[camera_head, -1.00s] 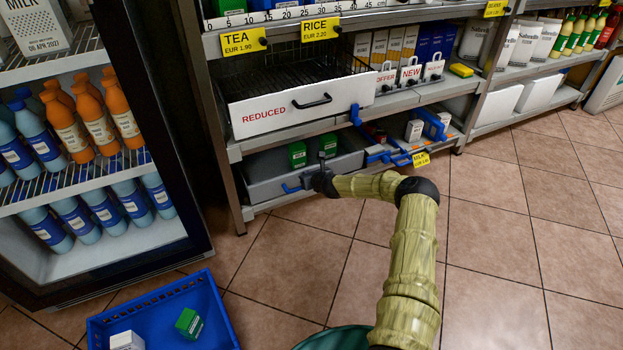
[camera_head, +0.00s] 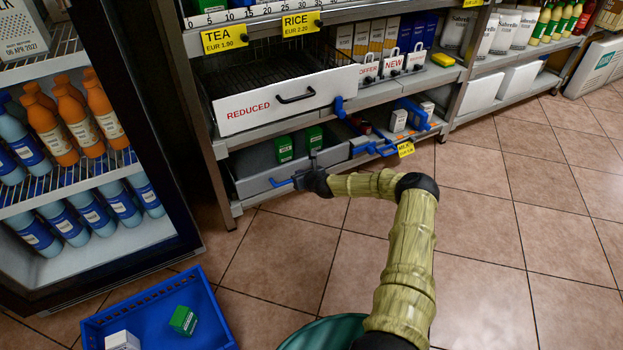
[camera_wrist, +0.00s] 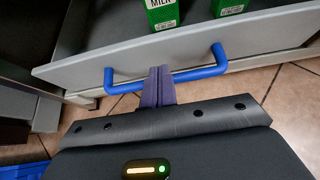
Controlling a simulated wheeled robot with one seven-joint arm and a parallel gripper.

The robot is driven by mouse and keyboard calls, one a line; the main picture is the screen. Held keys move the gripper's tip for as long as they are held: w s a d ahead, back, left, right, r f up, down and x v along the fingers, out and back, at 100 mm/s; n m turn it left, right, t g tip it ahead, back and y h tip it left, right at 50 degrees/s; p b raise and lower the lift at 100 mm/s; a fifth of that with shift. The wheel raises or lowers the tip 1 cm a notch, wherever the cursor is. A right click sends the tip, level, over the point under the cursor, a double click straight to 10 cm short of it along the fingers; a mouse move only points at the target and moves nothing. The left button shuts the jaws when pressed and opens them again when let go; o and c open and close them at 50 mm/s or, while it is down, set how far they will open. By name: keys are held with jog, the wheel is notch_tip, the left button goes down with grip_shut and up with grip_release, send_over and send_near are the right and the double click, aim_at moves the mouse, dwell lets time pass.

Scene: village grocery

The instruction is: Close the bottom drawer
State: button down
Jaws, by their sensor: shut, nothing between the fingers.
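The bottom drawer (camera_head: 253,187) is a grey drawer low on the shelf unit, with a blue bar handle (camera_head: 280,182). It stands at least partly open, as its inside shows with two green milk cartons (camera_head: 285,149) in it. In the wrist view the drawer front (camera_wrist: 85,72) and the blue handle (camera_wrist: 200,73) lie right ahead. My gripper (camera_wrist: 158,78) is shut and empty, its fingertips overlapping the middle of the handle in the picture. I cannot tell whether they touch it. In the head view my gripper (camera_head: 297,180) is at the drawer front.
A white drawer (camera_head: 290,110) marked REDUCED is open above. Blue trays (camera_head: 372,148) with small boxes are to the right. A blue crate (camera_head: 100,325) with two cartons is on the floor at the lower left. A bottle fridge (camera_head: 170,235) stands left. Floor to the right is clear.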

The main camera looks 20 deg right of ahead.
jog(key=a+p+v, duration=0.1)
jog(key=p+v, duration=0.4)
jog(key=v, duration=0.5)
jog(key=shift+s+d, duration=0.2)
jog(key=shift+d, duration=0.15)
